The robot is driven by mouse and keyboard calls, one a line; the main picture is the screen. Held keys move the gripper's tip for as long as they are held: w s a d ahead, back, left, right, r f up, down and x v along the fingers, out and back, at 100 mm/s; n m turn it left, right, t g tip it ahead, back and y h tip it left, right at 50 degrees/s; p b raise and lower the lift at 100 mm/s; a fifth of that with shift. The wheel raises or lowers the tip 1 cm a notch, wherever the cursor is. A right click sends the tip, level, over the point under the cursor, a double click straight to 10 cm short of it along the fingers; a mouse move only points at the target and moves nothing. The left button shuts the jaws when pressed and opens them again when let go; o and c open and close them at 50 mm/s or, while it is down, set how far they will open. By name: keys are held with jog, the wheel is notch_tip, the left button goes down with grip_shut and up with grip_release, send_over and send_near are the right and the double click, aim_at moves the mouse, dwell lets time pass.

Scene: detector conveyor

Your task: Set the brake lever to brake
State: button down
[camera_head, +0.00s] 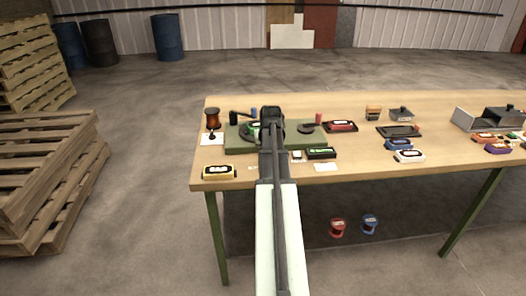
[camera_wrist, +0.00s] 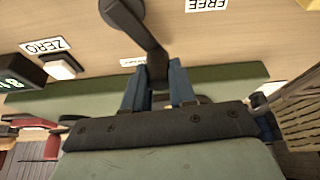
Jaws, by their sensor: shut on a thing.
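The brake lever (camera_wrist: 140,30) is a dark bar with a rounded end, seen in the wrist view. My gripper (camera_wrist: 158,82) is shut on it, with blue-grey fingers on either side. A FREE label (camera_wrist: 207,4) lies right of the lever. Another small white label (camera_wrist: 130,62) lies beside the bar, too covered to read. In the head view my gripper (camera_head: 270,122) is over the green base (camera_head: 233,137) of the device. My arm hides the lever there.
Left of the lever are a ZERO label (camera_wrist: 44,46), a white button (camera_wrist: 60,66) and a green-lit display (camera_wrist: 18,70). A yellow-cased meter (camera_head: 219,172) sits at the table's front left. Several small devices lie to the right.

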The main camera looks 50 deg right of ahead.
jog(key=shift+s+d+m+g+h, duration=0.25)
jog(key=shift+d+m, duration=0.15)
jog(key=shift+m, duration=0.45)
jog(key=shift+s+d+m+g+h, duration=0.15)
jog(key=shift+d+m+g, duration=0.15)
jog(key=shift+m, duration=0.55)
jog(key=shift+d, duration=0.1)
jog(key=c, duration=0.9)
grip_release()
jog(key=shift+r, duration=0.1)
jog(key=v, duration=1.3)
jog(key=shift+r, duration=0.3)
jog(key=shift+a, duration=0.2)
